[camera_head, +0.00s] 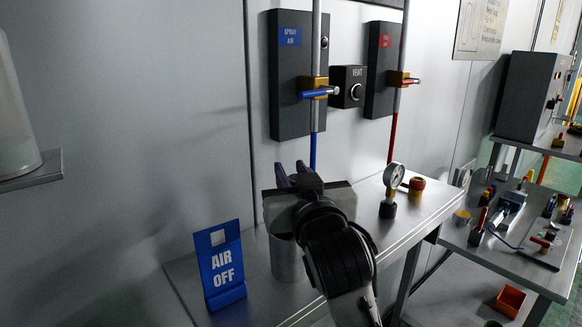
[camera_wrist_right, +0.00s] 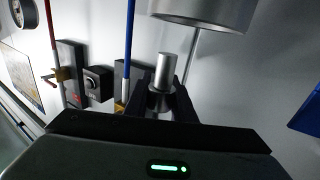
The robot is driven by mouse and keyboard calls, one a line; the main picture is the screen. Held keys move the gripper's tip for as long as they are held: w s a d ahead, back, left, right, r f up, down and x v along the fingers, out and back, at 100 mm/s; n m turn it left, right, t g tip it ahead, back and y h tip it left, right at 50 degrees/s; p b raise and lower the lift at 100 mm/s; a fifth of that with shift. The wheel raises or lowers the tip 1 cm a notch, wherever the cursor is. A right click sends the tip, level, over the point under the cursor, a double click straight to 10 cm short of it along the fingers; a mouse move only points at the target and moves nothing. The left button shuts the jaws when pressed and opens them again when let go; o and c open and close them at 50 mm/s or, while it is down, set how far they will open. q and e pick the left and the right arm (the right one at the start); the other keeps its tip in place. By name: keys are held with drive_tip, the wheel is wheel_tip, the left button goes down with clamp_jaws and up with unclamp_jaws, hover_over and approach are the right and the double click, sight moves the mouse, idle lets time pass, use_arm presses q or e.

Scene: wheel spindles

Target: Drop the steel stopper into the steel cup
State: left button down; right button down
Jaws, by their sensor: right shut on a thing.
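The steel stopper (camera_wrist_right: 165,70) is a small bright cylinder with a wider dark collar, seen in the right wrist view. My right gripper (camera_wrist_right: 163,97) is shut on it at the collar. In the head view, my right gripper (camera_head: 287,176) is above the bench, and the stopper cannot be made out there. The steel cup (camera_head: 286,262) stands on the bench below the gripper, its upper part and right side hidden by my right arm. Part of the cup (camera_wrist_right: 207,14) also shows at the top of the wrist view, apart from the stopper. My left gripper is out of view.
A blue AIR OFF sign (camera_head: 221,266) stands left of the cup. A pressure gauge (camera_head: 393,177) stands to the right on the bench (camera_head: 408,232). Behind are blue and red vertical pipes with levers and a VENT box (camera_head: 348,87) on the wall.

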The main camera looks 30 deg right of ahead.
drive_tip(key=shift+f, duration=0.35)
drive_tip(key=c, duration=1.4)
unclamp_jaws()
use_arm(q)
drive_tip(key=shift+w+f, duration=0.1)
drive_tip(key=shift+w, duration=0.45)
